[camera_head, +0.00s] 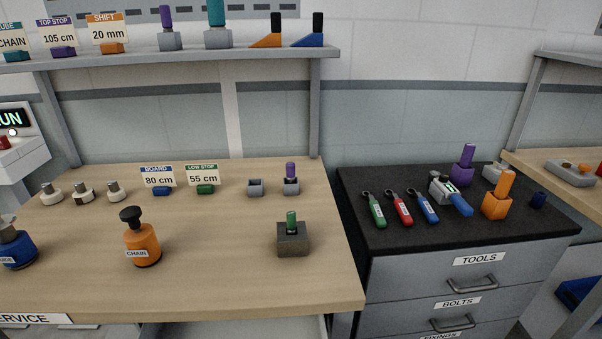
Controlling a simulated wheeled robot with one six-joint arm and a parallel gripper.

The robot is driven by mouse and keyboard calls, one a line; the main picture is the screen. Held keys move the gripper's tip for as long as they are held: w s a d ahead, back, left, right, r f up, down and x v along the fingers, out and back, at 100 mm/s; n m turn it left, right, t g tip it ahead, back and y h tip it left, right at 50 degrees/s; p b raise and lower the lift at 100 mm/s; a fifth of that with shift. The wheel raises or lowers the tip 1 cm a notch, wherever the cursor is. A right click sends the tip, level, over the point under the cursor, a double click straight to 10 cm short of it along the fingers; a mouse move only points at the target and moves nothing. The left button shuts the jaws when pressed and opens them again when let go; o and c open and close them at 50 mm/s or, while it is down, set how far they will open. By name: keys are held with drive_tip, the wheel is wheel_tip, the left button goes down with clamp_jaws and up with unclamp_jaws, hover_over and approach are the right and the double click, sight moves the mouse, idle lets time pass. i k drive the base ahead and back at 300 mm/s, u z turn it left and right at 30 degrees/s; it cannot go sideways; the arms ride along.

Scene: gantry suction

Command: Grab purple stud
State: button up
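Several purple upright pieces show in the head view. A short purple stud (291,170) stands upright in a small grey holder (291,187) at the back right of the wooden table. A larger purple peg (467,153) rises from a purple block at the back of the black cabinet top. Another purple peg (166,17) stands in a grey base on the upper shelf. I cannot tell from the picture alone which one the task names. My gripper is not in view.
An empty-looking grey holder (255,187) stands left of the stud, and a dark block with a green peg (292,237) stands in front. An orange CHAIN bottle (142,243) is further left. The shelf (265,54) overhangs the table's back. The front middle of the table is clear.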

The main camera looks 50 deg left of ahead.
sight(291, 166)
drive_tip(key=u, duration=0.35)
drive_tip(key=i, duration=0.65)
drive_tip(key=u, duration=1.1)
drive_tip(key=i, duration=0.4)
drive_tip(key=u, duration=0.35)
